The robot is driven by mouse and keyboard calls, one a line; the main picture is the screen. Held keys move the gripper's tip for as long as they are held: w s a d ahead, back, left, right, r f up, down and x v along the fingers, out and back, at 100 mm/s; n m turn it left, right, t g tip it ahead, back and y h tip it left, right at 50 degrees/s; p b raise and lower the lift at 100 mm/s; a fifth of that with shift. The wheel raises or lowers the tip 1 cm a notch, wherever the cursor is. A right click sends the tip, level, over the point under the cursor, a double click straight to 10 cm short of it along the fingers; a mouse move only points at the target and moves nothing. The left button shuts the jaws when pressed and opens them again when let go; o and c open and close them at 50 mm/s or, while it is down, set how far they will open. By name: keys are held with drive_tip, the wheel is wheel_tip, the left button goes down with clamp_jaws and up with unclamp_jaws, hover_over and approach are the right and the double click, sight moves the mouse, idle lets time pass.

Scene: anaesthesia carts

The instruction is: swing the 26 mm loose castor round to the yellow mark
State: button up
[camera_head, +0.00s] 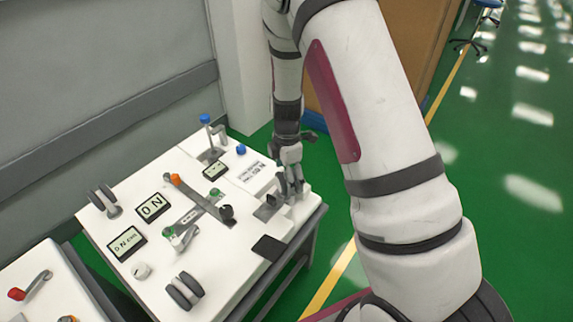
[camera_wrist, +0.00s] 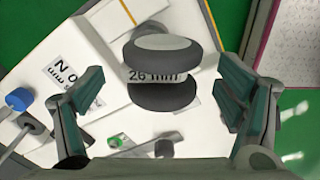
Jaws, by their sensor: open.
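In the wrist view the loose castor (camera_wrist: 162,52), two grey wheels with a pale top, sits between my fingers, with a "26 mm" label showing by it. My gripper (camera_wrist: 160,92) is open, one green-padded finger on each side, with visible gaps to the wheels. In the head view my gripper (camera_head: 290,184) points down at the right end of the white cart top (camera_head: 225,255) and largely hides this castor.
Two other twin-wheel castors stand on the cart, one at the front (camera_head: 185,290) and one at the left (camera_head: 104,201). A grey lever (camera_head: 200,197), a blue-knobbed post (camera_head: 208,135) and a dark pad (camera_head: 269,248) are nearby. Green floor lies to the right.

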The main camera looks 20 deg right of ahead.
drive_tip(key=shift+f, duration=0.95)
drive_tip(key=c, duration=1.5)
drive_tip(key=n, duration=0.1)
drive_tip(key=n+b, duration=0.1)
drive_tip(key=shift+d+n, duration=0.2)
drive_tip(key=shift+n, duration=0.1)
drive_tip(key=shift+w+d+n, duration=0.1)
drive_tip(key=shift+n, duration=1.1)
drive_tip(key=shift+d+n, duration=0.1)
drive_tip(key=shift+n, duration=0.4)
drive_tip(key=n, duration=0.4)
drive_tip(key=shift+w+d, duration=0.15)
